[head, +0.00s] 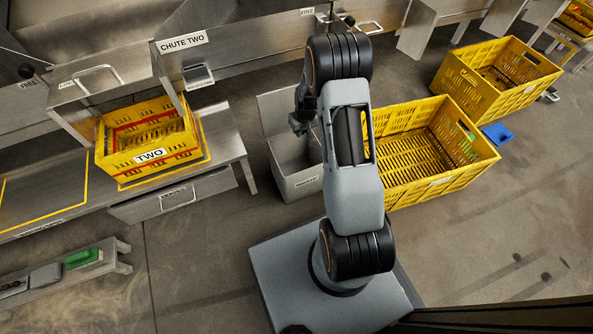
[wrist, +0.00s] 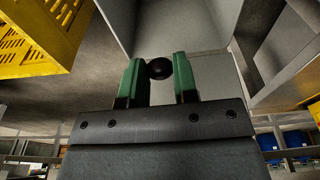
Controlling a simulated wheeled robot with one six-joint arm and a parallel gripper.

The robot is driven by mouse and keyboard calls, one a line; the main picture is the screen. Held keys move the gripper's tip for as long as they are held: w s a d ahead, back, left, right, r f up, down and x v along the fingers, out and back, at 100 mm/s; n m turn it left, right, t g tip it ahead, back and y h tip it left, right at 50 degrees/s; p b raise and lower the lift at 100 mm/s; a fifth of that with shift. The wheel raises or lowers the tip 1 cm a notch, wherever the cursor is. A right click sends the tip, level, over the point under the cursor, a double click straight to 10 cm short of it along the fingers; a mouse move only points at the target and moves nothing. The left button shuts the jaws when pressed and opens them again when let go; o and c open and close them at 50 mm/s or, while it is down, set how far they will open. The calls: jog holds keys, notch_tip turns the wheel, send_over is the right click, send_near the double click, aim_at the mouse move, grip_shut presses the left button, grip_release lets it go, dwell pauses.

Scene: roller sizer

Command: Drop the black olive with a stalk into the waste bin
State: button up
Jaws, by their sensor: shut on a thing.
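The black olive (wrist: 159,69) shows as a small dark round thing between the green fingertips of my gripper (wrist: 159,75) in the wrist view. The gripper is shut on it. I cannot make out a stalk. In the head view my gripper (head: 300,124) hangs over the open grey metal bin (head: 301,186), which has a small label on its front that I cannot read. The arm partly covers the bin's right side. Grey walls of the bin (wrist: 188,22) also show beyond the fingertips in the wrist view. The olive is not discernible in the head view.
A large yellow crate (head: 474,173) stands right of the bin, with another yellow crate (head: 480,105) behind it. A yellow crate marked TWO (head: 150,157) sits on the steel bench (head: 222,125) at left. A blue object (head: 497,134) lies at right. Floor is clear in front.

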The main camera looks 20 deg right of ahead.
notch_tip(320, 180, down, 4)
jog(key=b, duration=0.2)
jog(key=shift+f+b, duration=0.15)
jog(key=shift+b, duration=0.2)
jog(key=o, duration=1)
jog(key=shift+c, duration=0.2)
notch_tip(320, 180, up, 14)
jog(key=s+p, duration=0.2)
jog(key=p, duration=0.4)
jog(key=shift+f, duration=0.15)
